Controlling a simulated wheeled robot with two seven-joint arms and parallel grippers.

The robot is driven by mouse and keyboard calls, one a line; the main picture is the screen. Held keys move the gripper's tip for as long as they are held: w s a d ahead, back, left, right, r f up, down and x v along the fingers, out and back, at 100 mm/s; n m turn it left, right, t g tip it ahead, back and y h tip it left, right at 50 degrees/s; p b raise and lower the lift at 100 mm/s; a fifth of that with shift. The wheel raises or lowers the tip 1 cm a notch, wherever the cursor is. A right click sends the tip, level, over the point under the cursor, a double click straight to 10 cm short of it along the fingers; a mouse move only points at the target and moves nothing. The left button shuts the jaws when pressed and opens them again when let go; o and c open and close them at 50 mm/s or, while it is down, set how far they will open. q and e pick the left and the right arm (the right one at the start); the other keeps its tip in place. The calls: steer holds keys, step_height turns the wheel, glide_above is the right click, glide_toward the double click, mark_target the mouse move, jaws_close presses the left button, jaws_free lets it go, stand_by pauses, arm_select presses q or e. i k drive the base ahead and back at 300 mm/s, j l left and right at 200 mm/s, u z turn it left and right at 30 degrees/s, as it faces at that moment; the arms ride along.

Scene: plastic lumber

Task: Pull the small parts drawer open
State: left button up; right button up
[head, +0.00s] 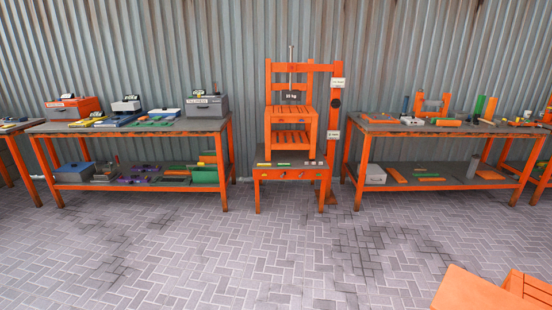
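No part labelled as the small parts drawer can be read. An orange press-like stand (291,137) is at the middle against the wall, with a horizontal front panel (291,120) below its slatted top. Whether either panel is a drawer front is too small to tell. No panel visibly sticks out. Neither of my grippers is in view.
A long workbench with orange legs (60,127) stands on the left, and another (360,128) on the right, both loaded with tools and boxes. Orange furniture (475,292) is at the lower right. The brick-paved floor (240,255) in front is clear.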

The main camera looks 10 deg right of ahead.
mark_target(370, 179)
steer(key=i+z, duration=0.2)
steer(key=i, duration=0.25)
steer(key=i+j+z, duration=0.15)
steer(key=i, duration=0.35)
steer(key=i+j+z, duration=0.2)
steer(key=i, duration=0.25)
steer(key=i+l+z, duration=0.25)
steer(key=i+z, duration=0.75)
steer(key=i, duration=0.25)
steer(key=i+j+z, duration=0.2)
steer(key=i+z, duration=0.3)
steer(key=i+l+z, duration=0.15)
steer(key=i+z, duration=0.15)
steer(key=i, duration=1)
steer(key=i+j+z, duration=0.1)
steer(key=i+z, duration=0.2)
steer(key=i, duration=0.95)
steer(key=i+l+u, duration=0.35)
steer(key=i+l, duration=0.4)
steer(key=i, duration=0.35)
steer(key=i+l+u, duration=0.35)
steer(key=i+l, duration=0.65)
steer(key=u, duration=3)
steer(key=l, duration=0.1)
